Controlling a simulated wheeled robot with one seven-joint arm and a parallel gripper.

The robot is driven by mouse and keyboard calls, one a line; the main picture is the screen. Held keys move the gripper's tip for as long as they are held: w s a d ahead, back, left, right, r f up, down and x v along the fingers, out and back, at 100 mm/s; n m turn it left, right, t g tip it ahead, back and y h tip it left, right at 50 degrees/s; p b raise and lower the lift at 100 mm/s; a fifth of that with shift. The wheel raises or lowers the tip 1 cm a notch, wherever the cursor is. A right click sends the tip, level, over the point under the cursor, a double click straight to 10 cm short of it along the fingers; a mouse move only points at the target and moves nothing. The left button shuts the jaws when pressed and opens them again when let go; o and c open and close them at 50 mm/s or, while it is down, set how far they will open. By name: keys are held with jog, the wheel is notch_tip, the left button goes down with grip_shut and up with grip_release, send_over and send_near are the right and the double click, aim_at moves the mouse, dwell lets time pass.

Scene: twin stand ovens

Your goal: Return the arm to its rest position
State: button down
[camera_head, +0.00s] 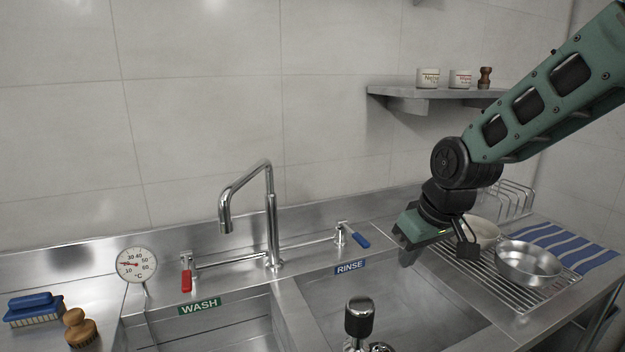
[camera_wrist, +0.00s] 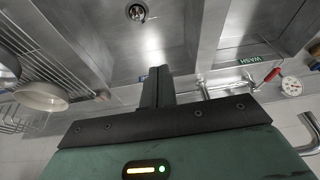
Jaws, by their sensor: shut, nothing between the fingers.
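My arm reaches in from the upper right in the head view, and my gripper (camera_head: 407,257) points down over the back right of the rinse basin (camera_head: 380,290). The wrist view shows the gripper fingers (camera_wrist: 158,88) pressed together with nothing between them. The fingers are over the basin's back edge, left of the drying rack. The fingertips are partly hard to make out in the head view.
A drying rack (camera_head: 515,296) holds a metal bowl (camera_head: 528,262) and a cream bowl (camera_head: 482,231), close right of my gripper. A tap (camera_head: 272,215) and a blue-handled valve (camera_head: 358,239) stand left. A wall shelf (camera_head: 440,94) holds two jars and a wooden mill.

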jog(key=s+a+n+g, duration=0.1)
jog(key=s+a, duration=0.1)
jog(key=s, duration=1.2)
jog(key=s+a+f+n+g+h, duration=0.1)
jog(key=s+g, duration=0.1)
jog(key=s, duration=1.2)
jog(key=shift+a+n, duration=0.3)
jog(key=shift+a, duration=0.1)
jog(key=shift+w+f, duration=0.1)
